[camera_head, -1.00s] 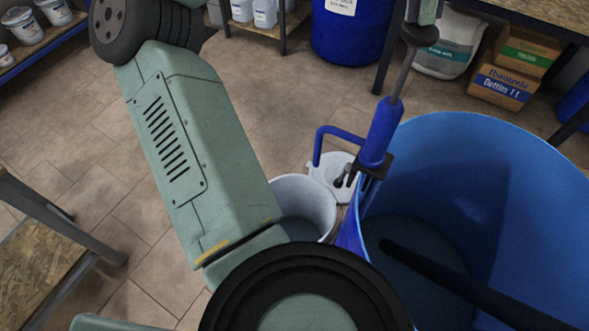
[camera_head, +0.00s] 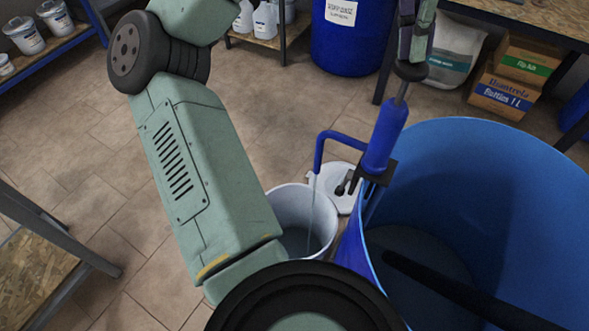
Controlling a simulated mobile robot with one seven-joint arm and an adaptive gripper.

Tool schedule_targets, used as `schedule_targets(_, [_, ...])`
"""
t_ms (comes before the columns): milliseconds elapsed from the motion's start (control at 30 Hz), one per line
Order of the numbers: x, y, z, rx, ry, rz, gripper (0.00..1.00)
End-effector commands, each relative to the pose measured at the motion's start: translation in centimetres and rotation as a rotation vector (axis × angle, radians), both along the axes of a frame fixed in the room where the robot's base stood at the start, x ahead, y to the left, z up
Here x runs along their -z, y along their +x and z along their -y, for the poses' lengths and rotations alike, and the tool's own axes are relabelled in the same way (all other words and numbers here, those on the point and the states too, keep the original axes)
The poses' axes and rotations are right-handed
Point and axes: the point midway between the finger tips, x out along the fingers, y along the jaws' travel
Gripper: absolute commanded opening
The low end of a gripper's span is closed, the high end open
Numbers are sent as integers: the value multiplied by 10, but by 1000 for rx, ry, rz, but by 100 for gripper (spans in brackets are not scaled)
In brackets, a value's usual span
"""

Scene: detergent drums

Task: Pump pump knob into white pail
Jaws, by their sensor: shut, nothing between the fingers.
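The black pump knob (camera_head: 411,72) sits on a short visible length of metal rod above the blue pump body (camera_head: 385,137). The pump is clamped at the rim of the large open blue drum (camera_head: 480,150). My gripper (camera_head: 411,58) is shut and directly above the knob, apparently touching its top. The blue spout (camera_head: 323,148) bends left and down over the white pail (camera_head: 297,196). A thin pale stream (camera_head: 312,205) falls from the spout into the pail. My arm link hides part of the pail's left side.
A white lid (camera_head: 335,180) lies on the floor behind the pail. A closed blue drum (camera_head: 350,35), a white sack (camera_head: 455,52) and cardboard boxes (camera_head: 505,78) stand at the back. Shelves (camera_head: 45,45) are at the left. Tiled floor is clear at centre left.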

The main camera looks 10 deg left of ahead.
Motion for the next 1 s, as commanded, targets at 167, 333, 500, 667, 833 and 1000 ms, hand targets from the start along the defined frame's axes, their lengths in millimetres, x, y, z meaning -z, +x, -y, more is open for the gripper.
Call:
schedule_targets(167, [14, 0, 0, 2, 2, -4, 0])
schedule_targets(333, [25, 0, 0, 3, 3, -4, 0])
schedule_targets(500, [35, 0, 0, 3, 3, -4, 0])
schedule_targets(667, [34, 0, 0, 2, 3, -3, 0])
schedule_targets(833, [24, 0, 0, 2, 3, -3, 0])
schedule_targets(1000, [9, 0, 0, 2, 2, -3, 0])
